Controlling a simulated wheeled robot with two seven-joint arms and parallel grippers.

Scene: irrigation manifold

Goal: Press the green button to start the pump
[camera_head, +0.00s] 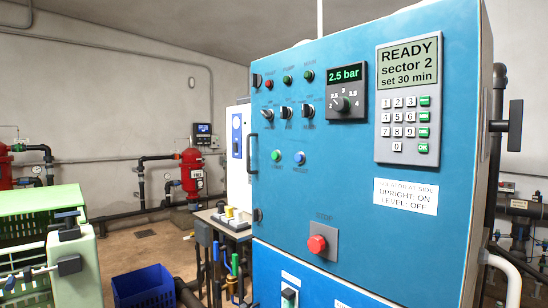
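A blue control cabinet (350,185) fills the middle and right. A round green button (276,155) sits on its door at the left, beside a blue button (300,158); the small labels under them are too blurred to read surely. A red stop button (317,244) on a grey plate is lower down. The display (410,60) reads "READY, sector 2, set 30 min". The gauge display (345,74) reads 2.5 bar. A black isolator handle (515,125) stands upright on the cabinet's right side.
A keypad (404,124) with green side keys, three selector switches (285,112) and indicator lamps (287,80) share the door. Space before the buttons looks clear.

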